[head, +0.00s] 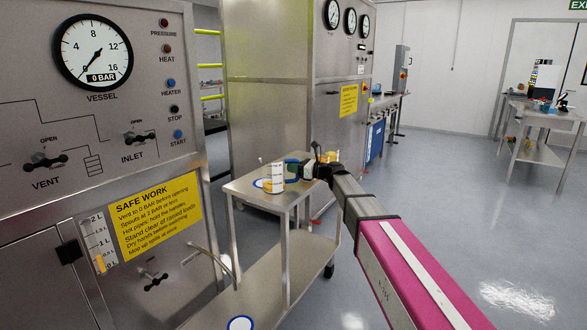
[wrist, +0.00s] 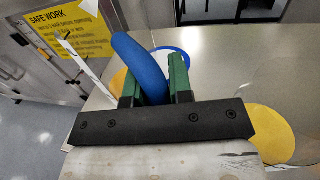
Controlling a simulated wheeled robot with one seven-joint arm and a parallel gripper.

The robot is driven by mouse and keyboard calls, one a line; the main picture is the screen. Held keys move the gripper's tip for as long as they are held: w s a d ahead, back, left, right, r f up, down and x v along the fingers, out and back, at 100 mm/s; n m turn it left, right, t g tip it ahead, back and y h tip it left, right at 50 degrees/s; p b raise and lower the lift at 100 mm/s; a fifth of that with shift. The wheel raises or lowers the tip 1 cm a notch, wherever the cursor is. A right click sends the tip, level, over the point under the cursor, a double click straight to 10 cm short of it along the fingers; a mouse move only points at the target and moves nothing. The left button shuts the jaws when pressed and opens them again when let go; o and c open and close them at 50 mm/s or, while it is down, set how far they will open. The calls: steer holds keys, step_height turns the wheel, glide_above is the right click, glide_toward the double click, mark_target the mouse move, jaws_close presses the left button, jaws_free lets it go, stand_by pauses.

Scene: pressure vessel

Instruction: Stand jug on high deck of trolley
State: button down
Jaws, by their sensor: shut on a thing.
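The trolley's high deck (head: 245,194) is a bare metal top at the middle of the head view. My gripper (head: 302,169) reaches in from the right at the jug. In the wrist view the green fingers of my gripper (wrist: 157,88) are shut on the jug's blue handle (wrist: 140,65). The jug's body is not clearly visible there. The blue mark (wrist: 178,55) shows behind the handle.
Yellow round marks (wrist: 270,132) lie on the deck around my gripper. The trolley's lower deck (head: 280,285) has another blue-edged mark (head: 240,323). The vessel panel (head: 100,120) stands close at left, its spout pipe (head: 210,258) near the trolley. Open floor lies right.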

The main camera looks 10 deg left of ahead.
steer(key=c, duration=1)
jaws_free()
steer(key=shift+f, duration=0.1)
